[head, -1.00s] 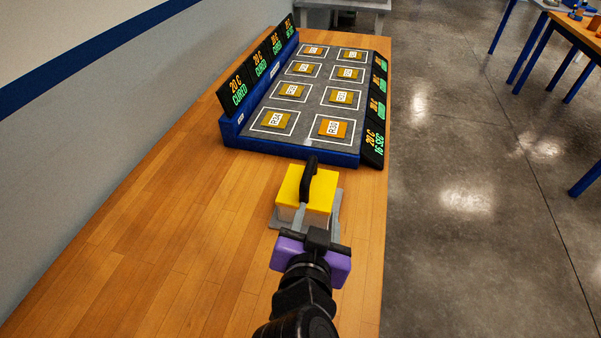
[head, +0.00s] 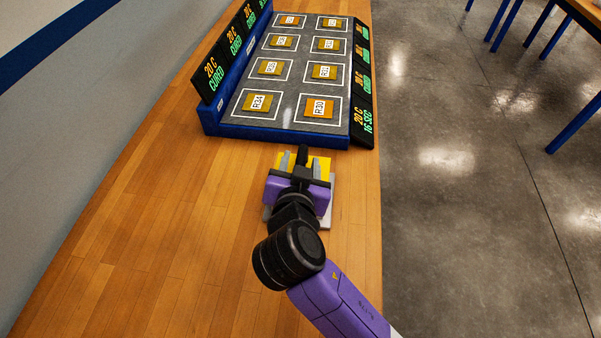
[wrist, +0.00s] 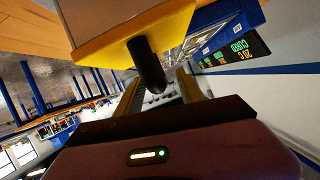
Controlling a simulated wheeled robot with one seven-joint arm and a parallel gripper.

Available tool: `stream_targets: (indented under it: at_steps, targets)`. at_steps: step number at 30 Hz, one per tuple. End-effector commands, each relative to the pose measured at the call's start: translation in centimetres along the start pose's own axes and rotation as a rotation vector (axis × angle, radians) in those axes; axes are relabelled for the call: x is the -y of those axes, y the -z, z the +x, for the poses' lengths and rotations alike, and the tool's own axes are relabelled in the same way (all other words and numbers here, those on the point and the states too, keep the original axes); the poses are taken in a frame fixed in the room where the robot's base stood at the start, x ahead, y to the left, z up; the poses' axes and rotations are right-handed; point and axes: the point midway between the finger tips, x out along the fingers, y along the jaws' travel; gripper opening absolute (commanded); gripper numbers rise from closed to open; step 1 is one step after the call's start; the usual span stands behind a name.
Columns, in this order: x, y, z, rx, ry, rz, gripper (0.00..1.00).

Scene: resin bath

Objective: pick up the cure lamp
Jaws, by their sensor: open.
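The cure lamp is a yellow block (head: 320,162) with a black handle (head: 303,153) on top. It sits on a grey base (head: 326,218) on the wooden bench, mostly hidden behind my gripper in the head view. My gripper (head: 296,162) is open and is over the lamp, at its handle. In the wrist view the yellow body (wrist: 110,48) fills the upper part, and the black handle (wrist: 150,68) lies in line with the gap between my two fingers (wrist: 160,88). I cannot tell whether either finger touches the handle.
A blue-edged tray (head: 272,133) with labelled orange tiles in white squares stands just beyond the lamp. Small display panels (head: 362,120) with lit text line its sides. The bench (head: 130,230) is clear at left; its right edge is near the lamp.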

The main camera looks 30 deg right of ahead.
Motion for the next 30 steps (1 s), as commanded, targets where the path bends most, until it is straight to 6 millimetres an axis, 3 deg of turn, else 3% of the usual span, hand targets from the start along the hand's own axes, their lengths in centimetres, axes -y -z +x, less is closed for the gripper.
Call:
stream_targets:
  at_steps: [10,17,18,30]
  targets:
    - [-0.04,-0.09,1.01,0.001,0.0,0.0,0.45]
    - [-0.02,-0.08,0.98,0.001,0.001,0.0,0.02]
    - [-0.02,-0.08,0.98,0.001,0.001,0.0,0.0]
    - [-0.02,-0.08,0.96,0.001,0.001,0.0,0.0]
